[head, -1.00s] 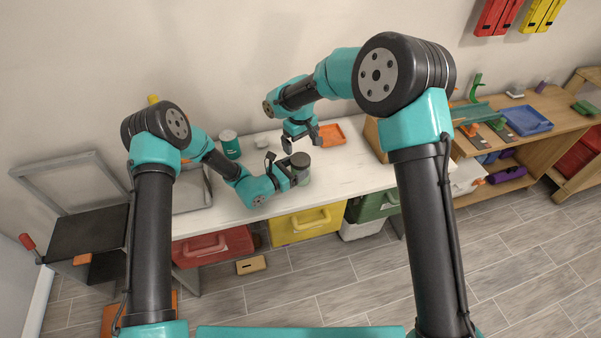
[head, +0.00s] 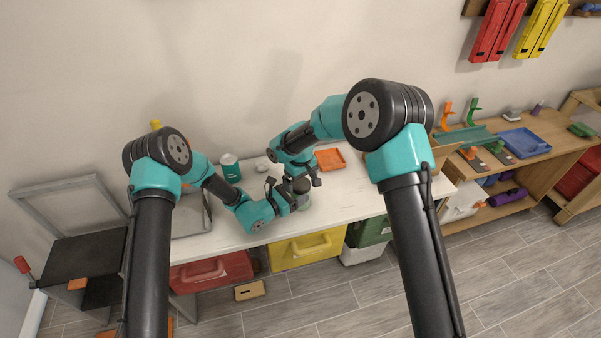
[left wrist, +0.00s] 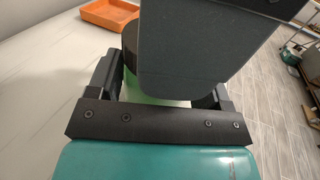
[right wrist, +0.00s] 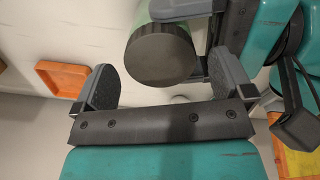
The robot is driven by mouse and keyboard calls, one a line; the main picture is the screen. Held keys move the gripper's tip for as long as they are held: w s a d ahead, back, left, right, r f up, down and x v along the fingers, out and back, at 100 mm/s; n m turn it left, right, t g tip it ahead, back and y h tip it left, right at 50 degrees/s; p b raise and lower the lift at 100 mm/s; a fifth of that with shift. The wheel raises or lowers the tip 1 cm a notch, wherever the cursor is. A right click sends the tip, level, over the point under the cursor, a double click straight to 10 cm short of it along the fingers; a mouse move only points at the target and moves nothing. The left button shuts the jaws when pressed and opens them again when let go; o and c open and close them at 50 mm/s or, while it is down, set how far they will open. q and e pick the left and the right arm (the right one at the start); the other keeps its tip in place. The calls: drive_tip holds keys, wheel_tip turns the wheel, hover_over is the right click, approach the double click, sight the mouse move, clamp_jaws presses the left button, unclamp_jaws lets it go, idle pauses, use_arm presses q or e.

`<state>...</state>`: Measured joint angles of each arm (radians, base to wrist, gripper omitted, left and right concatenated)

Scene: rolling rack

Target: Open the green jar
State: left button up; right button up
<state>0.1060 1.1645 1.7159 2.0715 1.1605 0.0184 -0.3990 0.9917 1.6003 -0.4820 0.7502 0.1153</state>
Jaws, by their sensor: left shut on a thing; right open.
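The green jar (head: 304,202) is upright over the white table, with a dark ribbed lid (right wrist: 160,52) on top. My left gripper (head: 288,195) is shut around the jar's body from the left. The jar's green side (left wrist: 155,100) shows between the left fingers in the left wrist view, mostly hidden by a large grey finger of the other arm. My right gripper (head: 297,183) is open just above the jar, pointing down.
A teal canister (head: 230,167) and a small white item (head: 262,164) stand at the back of the white table (head: 350,195). The table's front edge is close below the jar.

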drive_tip(key=shift+f, duration=0.75)
drive_tip(key=shift+c, duration=0.4)
drive_tip(key=c, duration=1)
drive_tip(key=shift+o, duration=0.6)
drive_tip(key=shift+n, duration=1.7)
drive_tip(key=o, duration=1)
drive_tip(key=shift+r, duration=0.15)
drive_tip(key=shift+r, duration=2.15)
